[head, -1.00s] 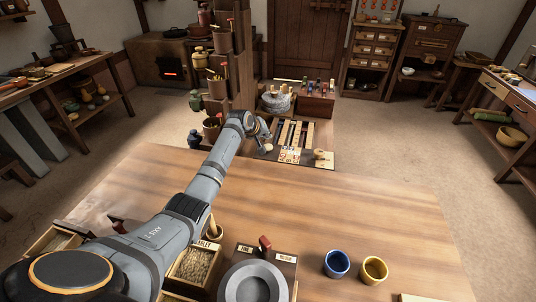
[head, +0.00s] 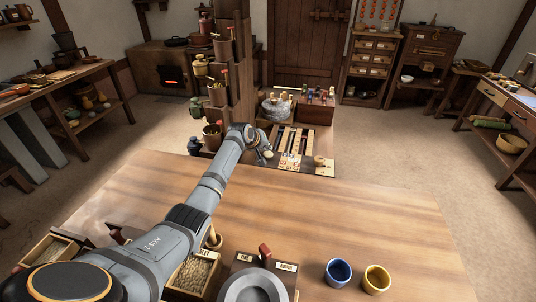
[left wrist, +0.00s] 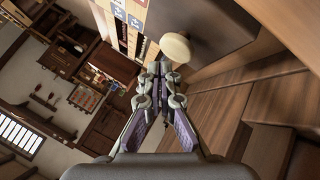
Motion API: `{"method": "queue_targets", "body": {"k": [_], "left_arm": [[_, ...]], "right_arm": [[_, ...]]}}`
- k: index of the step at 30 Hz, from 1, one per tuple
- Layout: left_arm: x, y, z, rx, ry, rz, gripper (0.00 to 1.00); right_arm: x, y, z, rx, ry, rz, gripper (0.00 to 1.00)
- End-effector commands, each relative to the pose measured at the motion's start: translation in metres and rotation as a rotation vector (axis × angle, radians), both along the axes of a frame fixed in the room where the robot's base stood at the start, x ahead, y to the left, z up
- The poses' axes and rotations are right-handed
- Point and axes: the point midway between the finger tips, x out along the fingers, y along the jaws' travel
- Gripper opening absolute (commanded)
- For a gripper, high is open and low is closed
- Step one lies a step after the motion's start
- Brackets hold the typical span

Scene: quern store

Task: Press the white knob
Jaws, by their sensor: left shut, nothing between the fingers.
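The white knob (left wrist: 175,47) is a round, cream-coloured cap in the left wrist view, just past my left fingertips. It stands over the edge of a board (head: 299,166) with slots and small marked tiles. My left gripper (left wrist: 159,70) is shut and empty, its tips right below the knob in the picture; I cannot tell whether they touch it. In the head view my left gripper (head: 264,151) is at the board's left side, small and partly merged with a pale spot. My right gripper is not in view.
A wide wooden table (head: 300,215) lies in front, mostly clear. A blue cup (head: 338,272) and a yellow cup (head: 376,279) stand near its front, beside a grey stone bowl (head: 254,288). Behind the board is a stone quern (head: 277,107); a tall post with pots (head: 228,70) rises beside it.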

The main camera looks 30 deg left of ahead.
Motion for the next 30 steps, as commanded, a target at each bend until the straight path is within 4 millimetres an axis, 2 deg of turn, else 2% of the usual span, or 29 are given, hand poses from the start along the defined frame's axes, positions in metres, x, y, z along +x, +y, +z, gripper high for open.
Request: {"method": "queue_targets", "body": {"k": [17, 30], "left_arm": [[0.0000, 0.0001, -0.0002, 0.000, 0.000, 0.000, 0.00], [-0.0001, 0.0000, -0.0083, 0.000, 0.000, 0.000, 0.00]], "right_arm": [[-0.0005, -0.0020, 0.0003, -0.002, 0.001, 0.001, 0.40], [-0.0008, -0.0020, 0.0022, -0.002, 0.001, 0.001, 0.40]]}}
